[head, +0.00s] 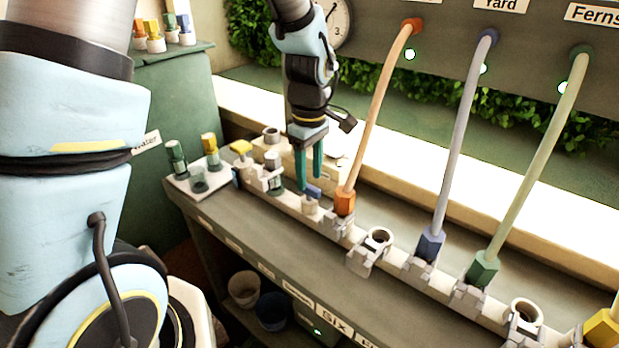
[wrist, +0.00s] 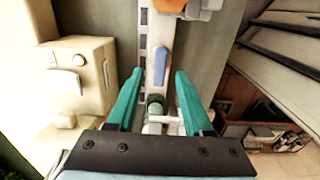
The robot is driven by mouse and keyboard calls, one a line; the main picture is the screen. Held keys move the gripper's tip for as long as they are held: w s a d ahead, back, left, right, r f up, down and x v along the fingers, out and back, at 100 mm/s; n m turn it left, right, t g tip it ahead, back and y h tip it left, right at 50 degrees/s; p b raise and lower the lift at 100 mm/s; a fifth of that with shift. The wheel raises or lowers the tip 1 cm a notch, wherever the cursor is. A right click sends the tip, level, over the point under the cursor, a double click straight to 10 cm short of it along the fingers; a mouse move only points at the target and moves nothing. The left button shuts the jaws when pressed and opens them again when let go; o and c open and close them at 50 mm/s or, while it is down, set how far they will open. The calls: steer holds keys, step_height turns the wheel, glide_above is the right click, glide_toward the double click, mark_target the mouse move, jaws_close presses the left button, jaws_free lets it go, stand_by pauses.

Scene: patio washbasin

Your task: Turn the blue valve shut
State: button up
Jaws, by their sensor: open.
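The blue valve handle (head: 313,191) sits on a pale fitting on the rail, just left of the orange hose connector. In the wrist view the blue handle (wrist: 161,64) is elongated and lies lengthwise along the rail, between the lines of my two fingers. My gripper (head: 309,180) points down over the rail beside the blue handle, its teal fingers spread. In the wrist view my gripper (wrist: 160,74) is open with nothing held. I cannot tell whether a finger touches the handle. The fitting below the handle is partly hidden in the head view.
The orange hose connector (head: 345,203) stands close right of the valve. A cream box (wrist: 85,78) is beside the rail.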

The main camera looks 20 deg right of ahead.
mark_target(309, 193)
steer(key=shift+f, duration=1.25)
steer(key=shift+c, duration=0.3)
jaws_close()
